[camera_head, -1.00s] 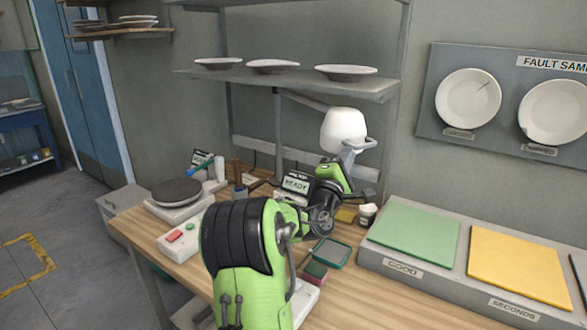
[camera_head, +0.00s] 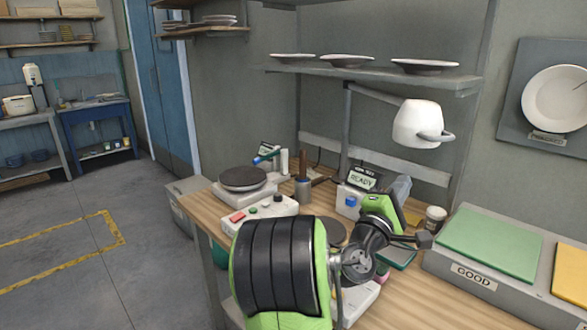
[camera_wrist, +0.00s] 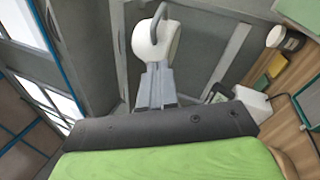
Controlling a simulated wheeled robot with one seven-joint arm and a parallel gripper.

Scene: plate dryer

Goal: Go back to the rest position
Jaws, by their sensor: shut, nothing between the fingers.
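My gripper (camera_head: 403,182) shows in the head view above the bench, partly behind my green and black arm. In the wrist view, its two grey fingers (camera_wrist: 157,68) lie side by side, shut, with nothing held between them. They point toward the white lamp head (camera_wrist: 157,40), which stands beyond them. In the head view, the lamp head (camera_head: 417,122) hangs above and to the right of my gripper, apart from it. My arm hides part of the bench top.
The wooden bench (camera_head: 400,307) carries a turntable (camera_head: 243,178), a button box (camera_head: 257,215), a READY display (camera_head: 362,178) and a cup (camera_head: 435,218). A green pad (camera_head: 490,242) lies at right. A shelf with plates (camera_head: 347,60) is above. Open floor (camera_head: 80,255) is at left.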

